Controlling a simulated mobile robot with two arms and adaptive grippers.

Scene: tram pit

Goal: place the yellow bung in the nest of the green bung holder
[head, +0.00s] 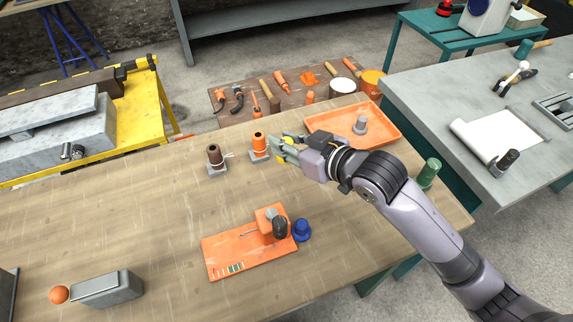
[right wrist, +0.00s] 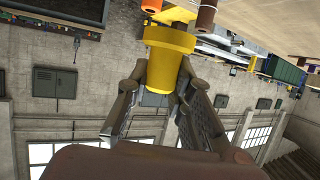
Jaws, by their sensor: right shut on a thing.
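My right gripper (head: 283,146) is shut on the yellow bung (right wrist: 168,55), above the wooden table near its far edge. The bung is a stepped yellow piece with a wider rim, and it shows between the fingers in the right wrist view. In the head view the fingers hide most of it. A green cylinder (head: 429,172) stands at the table's right side, just beyond my right arm; it looks like the green bung holder. My arm hides its lower part, and I cannot make out its nest. My left gripper is not in view.
An orange post (head: 259,143) and a brown post (head: 214,156) stand on grey bases left of the gripper. An orange tray (head: 385,126) with a grey piece lies behind it. An orange fixture (head: 248,244) and blue knob (head: 302,230) stand nearer. The table's middle left is clear.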

